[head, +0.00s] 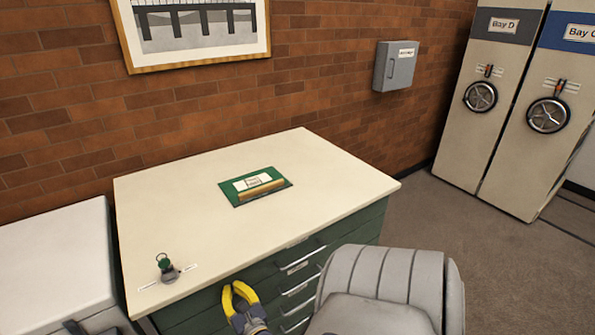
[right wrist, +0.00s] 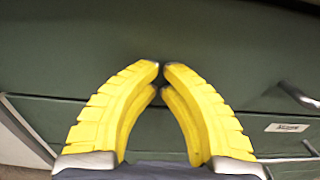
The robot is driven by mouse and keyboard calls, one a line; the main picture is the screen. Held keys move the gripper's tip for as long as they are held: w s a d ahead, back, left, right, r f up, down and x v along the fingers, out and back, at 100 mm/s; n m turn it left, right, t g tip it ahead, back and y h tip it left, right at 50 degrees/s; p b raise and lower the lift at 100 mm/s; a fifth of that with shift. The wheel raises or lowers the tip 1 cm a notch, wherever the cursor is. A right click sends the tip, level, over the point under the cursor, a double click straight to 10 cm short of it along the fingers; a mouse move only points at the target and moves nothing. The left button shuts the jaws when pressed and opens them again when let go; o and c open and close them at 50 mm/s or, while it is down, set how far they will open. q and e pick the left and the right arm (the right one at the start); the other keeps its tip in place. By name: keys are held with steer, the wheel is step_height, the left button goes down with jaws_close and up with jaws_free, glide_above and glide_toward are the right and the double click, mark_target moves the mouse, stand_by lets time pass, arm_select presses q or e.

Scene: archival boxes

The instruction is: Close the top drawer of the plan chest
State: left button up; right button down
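The plan chest (head: 340,165) has a cream top and green drawer fronts with metal handles. Its top drawer front (head: 266,268) runs just under the top's front edge; I cannot tell clearly whether it stands out from the chest. My right gripper (head: 238,286) has yellow fingers and is at the chest's front, left of the handles. In the right wrist view its fingertips (right wrist: 161,68) meet with nothing between them, in front of a plain green drawer front (right wrist: 150,35). Whether they touch it is unclear. My left gripper cannot be made out.
A green mat (head: 284,186) with a card and a wooden piece lies on the chest top. A small green-topped object (head: 164,265) stands near its left corner. A white cabinet (head: 50,250) is at left. Grey floor (head: 430,240) is free to the right, before tall shelving (head: 490,130).

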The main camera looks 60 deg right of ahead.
steer(key=s+a+f+n+t+y, duration=0.1)
steer(key=s+a+n+t+y, duration=0.15)
steer(key=s+a+n, duration=0.7)
steer(key=s+a+f+n+g+y, duration=0.2)
steer(key=s+a+f+n+y, duration=0.15)
steer(key=f+n, duration=0.7)
steer(key=s+a+f+n+g+y, duration=0.3)
steer(key=a+f+n+y, duration=0.15)
steer(key=f+n, duration=0.6)
steer(key=s+f+n+g, duration=0.6)
steer(key=s+f, duration=0.6)
steer(key=f, duration=0.2)
steer(key=s+d+f+n+g+h, duration=0.1)
steer(key=s+f+n+g, duration=0.4)
steer(key=s+f+n, duration=0.4)
steer(key=s+f, duration=0.4)
steer(key=f, duration=0.1)
steer(key=shift+g, duration=0.35)
steer(key=shift+s+h, duration=0.1)
steer(key=shift+h, duration=0.15)
